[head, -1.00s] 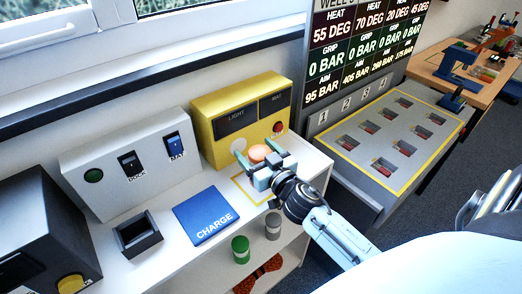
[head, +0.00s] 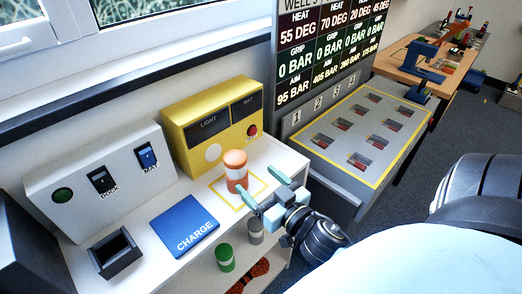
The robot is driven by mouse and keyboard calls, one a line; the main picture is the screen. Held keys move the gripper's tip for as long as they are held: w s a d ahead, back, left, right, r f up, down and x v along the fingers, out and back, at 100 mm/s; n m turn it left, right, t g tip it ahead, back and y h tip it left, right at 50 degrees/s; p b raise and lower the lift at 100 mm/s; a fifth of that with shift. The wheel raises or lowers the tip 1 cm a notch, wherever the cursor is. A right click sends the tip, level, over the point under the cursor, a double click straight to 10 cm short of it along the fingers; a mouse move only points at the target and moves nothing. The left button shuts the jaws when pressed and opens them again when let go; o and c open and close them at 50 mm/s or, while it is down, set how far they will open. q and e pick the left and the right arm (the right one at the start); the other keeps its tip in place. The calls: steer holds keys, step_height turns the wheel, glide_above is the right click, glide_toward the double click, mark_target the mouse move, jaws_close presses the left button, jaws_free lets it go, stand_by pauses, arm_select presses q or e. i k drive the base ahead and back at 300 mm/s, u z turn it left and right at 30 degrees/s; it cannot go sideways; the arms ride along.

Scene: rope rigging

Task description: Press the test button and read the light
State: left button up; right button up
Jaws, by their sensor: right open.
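The yellow test box (head: 190,152) stands against the wall. Its front has two dark panels marked LIGHT (head: 208,126) and MAT (head: 247,107); neither looks lit. Below them are a white round disc (head: 213,152) and a small red button (head: 252,130). My left gripper is not in view.
Green (head: 225,258) and grey (head: 255,232) cylinders are on the lower front. A slotted grey console (head: 368,130) is right.

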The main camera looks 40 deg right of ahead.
mark_target(253, 132)
steer(key=z, duration=1.25)
